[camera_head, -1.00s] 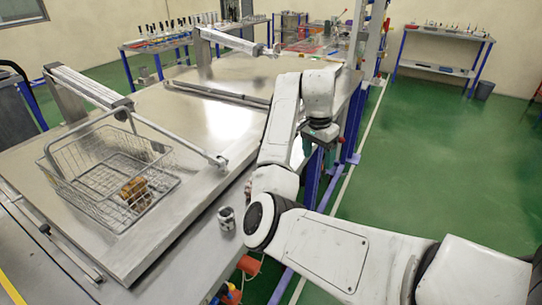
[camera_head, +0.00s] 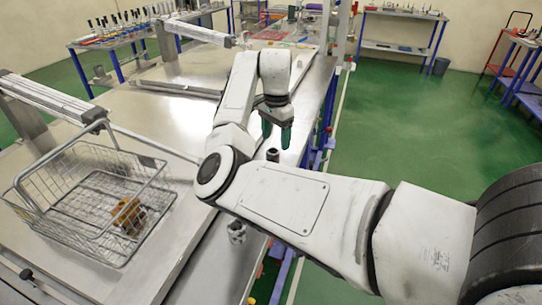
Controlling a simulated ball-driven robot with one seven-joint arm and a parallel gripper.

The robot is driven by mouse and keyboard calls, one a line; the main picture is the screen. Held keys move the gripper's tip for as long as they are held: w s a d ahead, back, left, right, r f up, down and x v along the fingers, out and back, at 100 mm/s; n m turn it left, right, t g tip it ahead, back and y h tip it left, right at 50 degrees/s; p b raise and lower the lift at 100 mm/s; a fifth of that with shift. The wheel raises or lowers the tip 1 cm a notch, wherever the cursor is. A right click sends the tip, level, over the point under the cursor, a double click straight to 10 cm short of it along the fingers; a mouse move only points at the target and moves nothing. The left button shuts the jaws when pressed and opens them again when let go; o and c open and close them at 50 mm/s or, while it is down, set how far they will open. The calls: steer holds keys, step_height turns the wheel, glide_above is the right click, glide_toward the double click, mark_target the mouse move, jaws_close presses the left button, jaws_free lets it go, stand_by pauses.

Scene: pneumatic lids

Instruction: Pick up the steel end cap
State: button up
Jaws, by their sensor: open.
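A small steel cylindrical part (camera_head: 237,231), which looks like an end cap, stands on the front edge of the steel table, partly hidden by my arm. A second small part with a dark top (camera_head: 272,155) stands further along that edge. I cannot tell for certain which is the steel end cap. My gripper (camera_head: 277,132) has green fingers that point down, apart and empty. It is above the table's right edge, just beyond the dark-topped part in the picture.
A wire basket (camera_head: 70,225) holding a brass-coloured part (camera_head: 127,214) stands on the left of the steel table (camera_head: 170,115). Pneumatic lid arms (camera_head: 48,97) rise at the left and back. The green floor at right is clear.

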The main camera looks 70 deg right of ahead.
mark_target(274, 152)
steer(key=shift+w+a+f+p, duration=0.15)
steer(key=shift+f+p, duration=0.25)
steer(key=shift+f, duration=1.2)
steer(key=shift+w+a+f+p, duration=0.1)
steer(key=shift+f+p, duration=0.25)
steer(key=shift+f, duration=1.2)
steer(key=c, duration=1.3)
steer(key=shift+r, duration=0.1)
